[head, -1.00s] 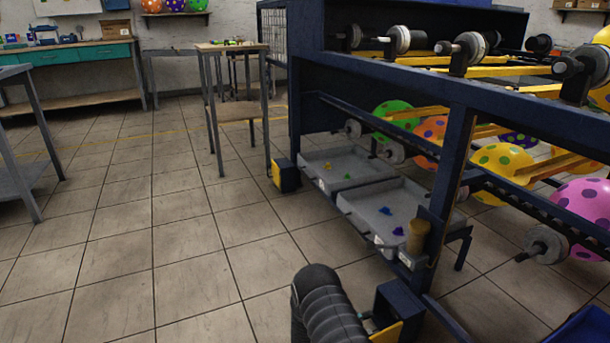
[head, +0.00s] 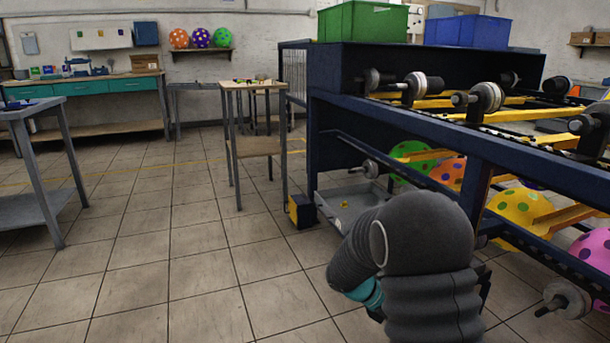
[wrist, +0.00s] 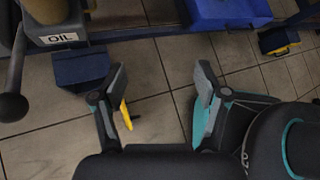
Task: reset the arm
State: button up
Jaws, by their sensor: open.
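My arm (head: 425,245) is folded in front of me at the lower middle right of the head view, its dark ribbed sleeve covering part of the machine behind. My gripper's fingers do not show clearly in the head view. In the wrist view my gripper (wrist: 160,92) is open, its two grey and teal fingers spread apart with bare floor tiles between them. It holds nothing.
The blue balloon printing machine (head: 430,120) stands close on the right, with rollers and spotted balloons. A grey tray (head: 352,205) sits low on it. An oil container (wrist: 55,25) is near the gripper. A small table (head: 255,90) stands ahead.

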jog(key=s+a+r+m+t+y+p, duration=0.3)
jog(key=s+a+r+m+y, duration=0.2)
jog(key=s+r+m, duration=0.5)
jog(key=s+a+r+m+t+y+p, duration=0.2)
jog(key=s+a+r+m+t+y, duration=0.2)
jog(key=s+r+m, duration=0.7)
jog(key=shift+s+a+r+t+y+p, duration=0.35)
jog(key=shift+s+a+r+y, duration=0.55)
jog(key=shift+s, duration=0.6)
jog(key=shift+d, duration=0.1)
